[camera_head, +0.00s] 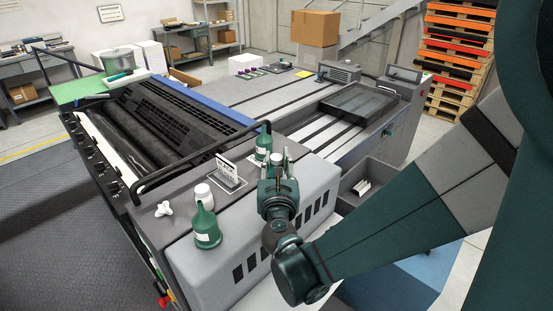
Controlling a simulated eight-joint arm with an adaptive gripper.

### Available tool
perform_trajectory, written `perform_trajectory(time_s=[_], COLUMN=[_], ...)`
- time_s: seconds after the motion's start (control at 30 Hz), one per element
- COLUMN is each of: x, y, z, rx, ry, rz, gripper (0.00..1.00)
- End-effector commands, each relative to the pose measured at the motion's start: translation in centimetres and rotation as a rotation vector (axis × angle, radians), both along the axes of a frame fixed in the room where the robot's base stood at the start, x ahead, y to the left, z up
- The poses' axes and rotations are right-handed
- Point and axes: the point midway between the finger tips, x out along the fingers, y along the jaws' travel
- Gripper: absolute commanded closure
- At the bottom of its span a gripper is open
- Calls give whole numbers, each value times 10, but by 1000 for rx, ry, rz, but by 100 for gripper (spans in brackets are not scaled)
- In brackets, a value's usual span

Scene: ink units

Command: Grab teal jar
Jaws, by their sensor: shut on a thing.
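My gripper (278,167) is above the grey top of the machine's near end, at the centre of the view. It is shut on a small jar with a pale grey lid (278,158). The lid shows between the fingertips. The fingers hide most of the jar's body, so I cannot tell its colour for sure, or whether it touches the surface below. A teal bottle with a narrow spout (263,143) stands just behind and left of my gripper. A larger teal bottle with a pale label (207,226) stands at the front left, apart from it.
A white-lidded container (203,192) stands behind the larger bottle, with a white knob-like piece (163,209) to its left. A small sign (226,169) stands left of my gripper. A dark rail (190,160) runs behind. A grey bin (366,186) is to the right.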

Motion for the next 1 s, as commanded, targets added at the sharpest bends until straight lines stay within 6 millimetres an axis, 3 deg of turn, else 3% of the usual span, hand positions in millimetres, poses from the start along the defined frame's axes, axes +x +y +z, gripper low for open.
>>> perform_trajectory(time_s=[0.6, 1.0], x=[0, 0], y=[0, 0], z=[71, 85], rx=[0, 0], ry=[0, 0], rz=[0, 0], gripper=[88, 88])
